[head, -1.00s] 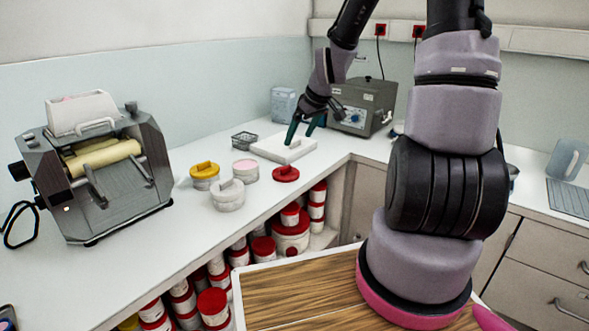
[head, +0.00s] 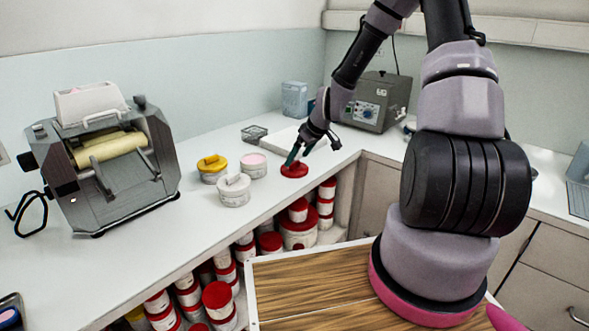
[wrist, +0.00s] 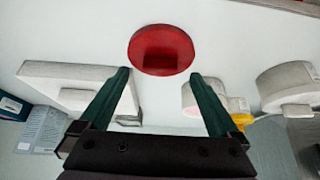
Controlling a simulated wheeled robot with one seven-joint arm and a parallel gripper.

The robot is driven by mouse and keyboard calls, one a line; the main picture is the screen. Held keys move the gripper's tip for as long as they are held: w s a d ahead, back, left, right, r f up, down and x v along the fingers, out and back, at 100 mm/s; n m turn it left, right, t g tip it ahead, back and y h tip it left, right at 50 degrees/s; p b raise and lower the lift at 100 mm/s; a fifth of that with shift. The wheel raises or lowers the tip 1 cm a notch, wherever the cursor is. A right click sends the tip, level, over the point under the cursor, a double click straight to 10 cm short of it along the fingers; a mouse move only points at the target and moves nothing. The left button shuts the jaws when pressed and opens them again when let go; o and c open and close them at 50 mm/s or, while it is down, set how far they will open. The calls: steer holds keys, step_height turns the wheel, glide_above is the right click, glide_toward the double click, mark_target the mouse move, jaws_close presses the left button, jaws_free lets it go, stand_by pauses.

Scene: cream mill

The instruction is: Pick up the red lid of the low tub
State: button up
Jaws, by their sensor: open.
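The red lid (head: 294,171) is a round disc with a raised grip bar, lying on the white counter near its front edge. In the wrist view the red lid (wrist: 162,42) lies just beyond the fingertips, centred between them. My gripper (head: 297,155) is open and empty, pointing down close above the lid. In the wrist view its two green fingers (wrist: 159,75) are spread apart, with bare counter between them. A low lidless tub with pink contents (head: 254,160) stands left of the lid.
A yellow-lidded tub (head: 212,163) and a white-lidded tub (head: 234,186) stand left of the lid. A roller mill (head: 103,160) stands far left. Red-lidded tubs fill the shelf below.

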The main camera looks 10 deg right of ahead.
mark_target(294, 167)
steer(key=x, duration=0.2)
steer(key=shift+w+f, duration=0.1)
steer(key=shift+f, duration=0.15)
steer(key=c, duration=1.4)
